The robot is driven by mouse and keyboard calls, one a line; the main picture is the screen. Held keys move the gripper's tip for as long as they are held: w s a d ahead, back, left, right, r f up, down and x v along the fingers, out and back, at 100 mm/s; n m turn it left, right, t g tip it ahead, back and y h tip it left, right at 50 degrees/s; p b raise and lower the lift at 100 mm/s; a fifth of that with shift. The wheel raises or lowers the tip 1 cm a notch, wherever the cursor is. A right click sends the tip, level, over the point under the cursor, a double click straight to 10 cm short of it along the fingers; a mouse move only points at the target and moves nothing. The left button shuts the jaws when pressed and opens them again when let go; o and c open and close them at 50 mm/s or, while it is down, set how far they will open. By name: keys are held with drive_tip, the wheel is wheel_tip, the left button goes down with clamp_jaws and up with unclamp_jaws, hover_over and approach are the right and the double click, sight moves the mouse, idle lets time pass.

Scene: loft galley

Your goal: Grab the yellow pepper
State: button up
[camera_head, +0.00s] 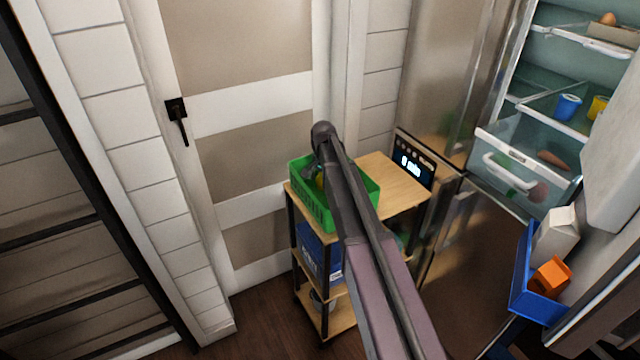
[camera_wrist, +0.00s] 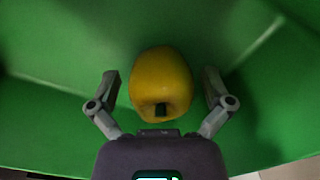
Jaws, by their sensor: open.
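The yellow pepper (camera_wrist: 162,80) lies in the green basket (camera_wrist: 50,120), centred in the wrist view with its dark stem end facing my gripper. My gripper (camera_wrist: 161,88) is open, with one finger on each side of the pepper; I cannot tell whether either finger touches it. In the head view my gripper (camera_head: 319,172) reaches down into the green basket (camera_head: 313,204). A small bit of the pepper (camera_head: 320,182) shows there, the rest hidden by my gripper and arm.
The basket stands on the top shelf of a wooden cart (camera_head: 392,178), whose right part is clear. An open fridge (camera_head: 530,140) with drawers is at right. A blue door bin (camera_head: 521,283) juts out nearby. A closed door (camera_head: 245,105) is behind.

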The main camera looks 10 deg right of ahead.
drive_tip(key=c, duration=1.1)
drive_tip(key=shift+r, duration=0.2)
wheel_tip(320, 180, up, 10)
drive_tip(key=p, duration=1)
drive_tip(key=shift+f, duration=0.2)
